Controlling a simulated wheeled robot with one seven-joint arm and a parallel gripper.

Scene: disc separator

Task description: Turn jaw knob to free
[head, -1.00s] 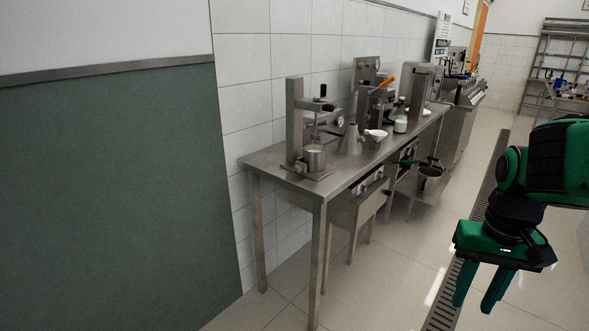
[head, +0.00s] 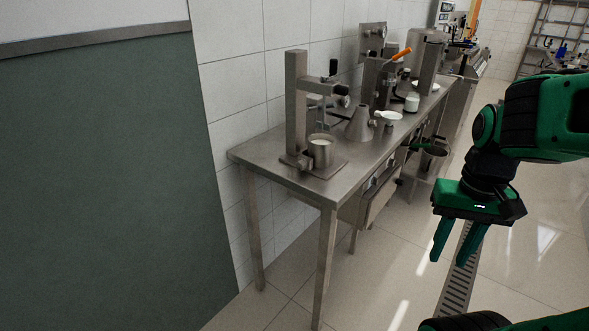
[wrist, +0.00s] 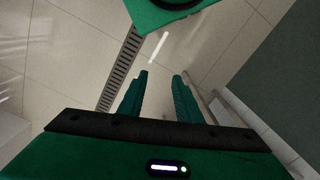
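A metal stand (head: 296,105) with a side arm rises at the near end of the steel table (head: 255,155). A small black knob (head: 333,68) stands up on that arm. I cannot tell whether it is the jaw knob, nor how it is turned. A metal cup (head: 320,152) with pale contents sits on the stand's base plate. My gripper (head: 450,258) hangs over the floor to the right of the table, well apart from the stand, fingers pointing down. In the wrist view my gripper (wrist: 161,76) shows its fingers spread, with only floor between them.
A metal cone-shaped vessel (head: 358,124), a white dish (head: 388,116), a jar (head: 411,103) and a device with an orange handle (head: 402,54) stand farther along the table. A pot (head: 434,157) sits below. A green panel (head: 100,170) is left; floor in front is clear.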

